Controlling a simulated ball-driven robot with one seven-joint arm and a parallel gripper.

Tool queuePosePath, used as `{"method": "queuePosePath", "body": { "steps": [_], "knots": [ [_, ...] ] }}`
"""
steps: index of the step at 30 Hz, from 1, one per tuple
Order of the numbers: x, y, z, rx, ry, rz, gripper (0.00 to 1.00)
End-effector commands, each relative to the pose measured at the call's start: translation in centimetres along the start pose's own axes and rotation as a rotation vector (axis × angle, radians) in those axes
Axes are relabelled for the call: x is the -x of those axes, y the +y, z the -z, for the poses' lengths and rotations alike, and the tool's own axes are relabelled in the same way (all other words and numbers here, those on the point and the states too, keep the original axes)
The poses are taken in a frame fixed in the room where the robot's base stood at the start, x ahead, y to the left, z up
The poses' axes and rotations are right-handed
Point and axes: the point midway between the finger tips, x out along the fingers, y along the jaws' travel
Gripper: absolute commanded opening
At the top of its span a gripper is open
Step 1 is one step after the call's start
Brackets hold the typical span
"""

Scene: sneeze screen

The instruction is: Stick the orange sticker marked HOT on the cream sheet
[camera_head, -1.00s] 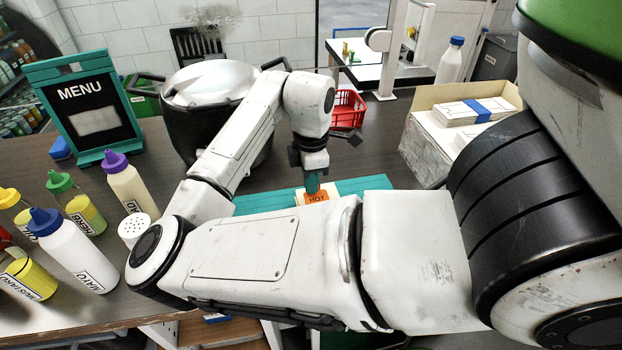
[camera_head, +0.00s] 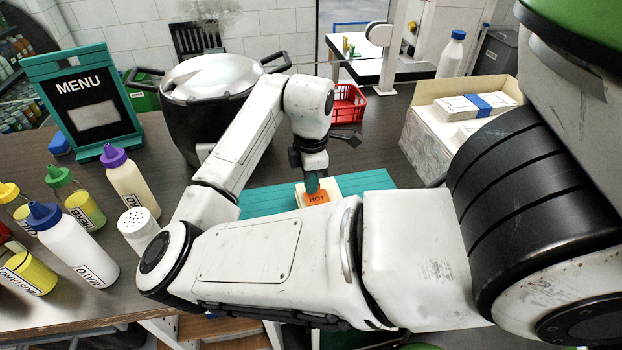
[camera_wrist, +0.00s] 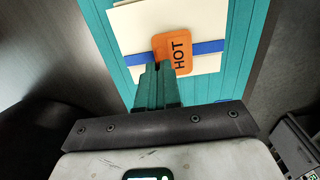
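The orange sticker marked HOT (camera_head: 317,198) is at the fingertips of my gripper (camera_head: 312,187), over the cream sheet (camera_head: 334,188). In the wrist view, the teal fingers of my gripper (camera_wrist: 156,68) are close together at the lower left edge of the sticker (camera_wrist: 180,54), and they look shut on it. The printed face is towards the camera. The cream sheet (camera_wrist: 137,25) lies behind it, crossed by a blue band (camera_wrist: 208,47). I cannot tell whether the sticker touches the sheet. My forearm hides the near side of the sheet in the head view.
The cream sheet lies on a teal board (camera_head: 372,181). A large black pot (camera_head: 190,125) stands behind left, sauce bottles (camera_head: 80,245) at left. A red basket (camera_head: 350,103) is behind, and a box of banded paper stacks (camera_head: 425,143) is at right.

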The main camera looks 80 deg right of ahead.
Motion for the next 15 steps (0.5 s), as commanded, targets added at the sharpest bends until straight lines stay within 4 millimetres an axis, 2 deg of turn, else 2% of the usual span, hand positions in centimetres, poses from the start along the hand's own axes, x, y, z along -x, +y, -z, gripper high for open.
{"method": "queuePosePath", "body": {
  "steps": [7, 9, 15],
  "knots": [
    [-0.25, 0.00, 0.01, 0.000, 0.000, 0.000, 0.00],
    [-0.25, 0.00, 0.01, 0.000, 0.000, 0.000, 0.10],
    [-0.24, 0.00, 0.00, 0.000, 0.000, 0.000, 0.29]
  ]
}}
